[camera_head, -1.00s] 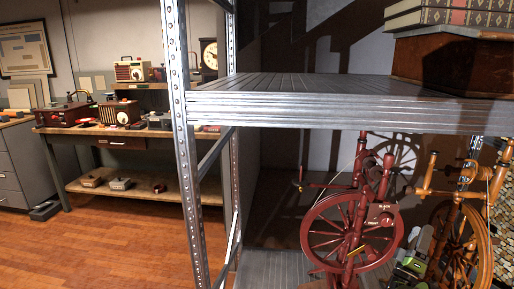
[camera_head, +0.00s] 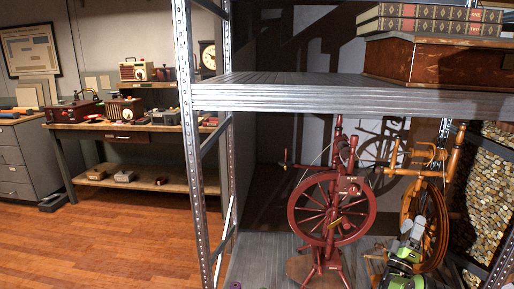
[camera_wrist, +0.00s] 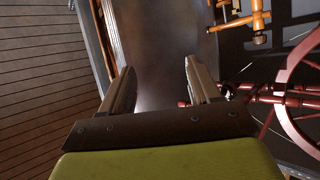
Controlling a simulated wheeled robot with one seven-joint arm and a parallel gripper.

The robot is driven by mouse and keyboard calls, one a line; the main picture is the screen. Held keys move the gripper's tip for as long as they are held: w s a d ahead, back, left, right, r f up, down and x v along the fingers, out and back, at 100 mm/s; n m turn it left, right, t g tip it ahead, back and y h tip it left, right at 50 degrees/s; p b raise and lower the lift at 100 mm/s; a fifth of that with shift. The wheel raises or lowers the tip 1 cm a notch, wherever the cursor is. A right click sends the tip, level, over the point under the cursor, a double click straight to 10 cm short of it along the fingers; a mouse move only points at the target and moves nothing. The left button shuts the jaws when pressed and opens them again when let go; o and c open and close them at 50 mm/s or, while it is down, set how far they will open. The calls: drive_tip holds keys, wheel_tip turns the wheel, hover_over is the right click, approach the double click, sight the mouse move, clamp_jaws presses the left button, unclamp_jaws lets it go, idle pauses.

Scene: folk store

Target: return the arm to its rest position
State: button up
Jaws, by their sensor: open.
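My gripper (camera_wrist: 158,82) is open in the wrist view, with its two fingers apart and nothing between them. Green and grey parts of my arm (camera_head: 405,258) show at the lower right of the head view, in front of the orange spinning wheel; the fingers cannot be made out there. The wrist view shows a dark red spinning wheel (camera_wrist: 298,98) to the right of the fingers and orange wooden parts (camera_wrist: 240,22) beyond them at the top. Whether anything touches the gripper cannot be told.
A metal shelf (camera_head: 290,98) holds a wooden box (camera_head: 450,65) with books (camera_head: 430,22) on top. Below it stand the dark red wheel (camera_head: 330,205) and the orange spinning wheel (camera_head: 432,215). A shelf post (camera_head: 190,140) rises at the left. Wooden floor (camera_head: 110,235) beyond is clear.

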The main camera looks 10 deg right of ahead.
drive_tip(key=w+a+r+n+t+y, duration=0.1)
drive_tip(key=w+a+r+y, duration=0.3)
drive_tip(key=w+r+y, duration=0.1)
drive_tip(key=a+r+g+y, duration=0.1)
drive_tip(key=a+r+y, duration=0.3)
drive_tip(key=a, duration=0.5)
drive_tip(key=a+r+g+y, duration=0.1)
drive_tip(key=a+r+y, duration=0.35)
drive_tip(key=a, duration=0.35)
drive_tip(key=s+a+m+g+y, duration=0.1)
drive_tip(key=s+a+g+y, duration=0.2)
drive_tip(key=s+a, duration=0.6)
drive_tip(key=s+a+f+m+g+y, duration=0.1)
drive_tip(key=s+a+f+g, duration=0.15)
drive_tip(key=s, duration=0.75)
drive_tip(key=s+a+f+m+g+y, duration=0.15)
drive_tip(key=s+a+f, duration=0.25)
drive_tip(key=s, duration=0.5)
drive_tip(key=s+a+f+m+g, duration=0.1)
drive_tip(key=s+a+f+g, duration=0.2)
drive_tip(key=s, duration=0.7)
wheel_tip(320, 180, up, 17)
drive_tip(key=p, duration=1.7)
drive_tip(key=shift+s+g+p, duration=0.25)
drive_tip(key=shift+g+p, duration=0.05)
drive_tip(key=shift+g, duration=0.1)
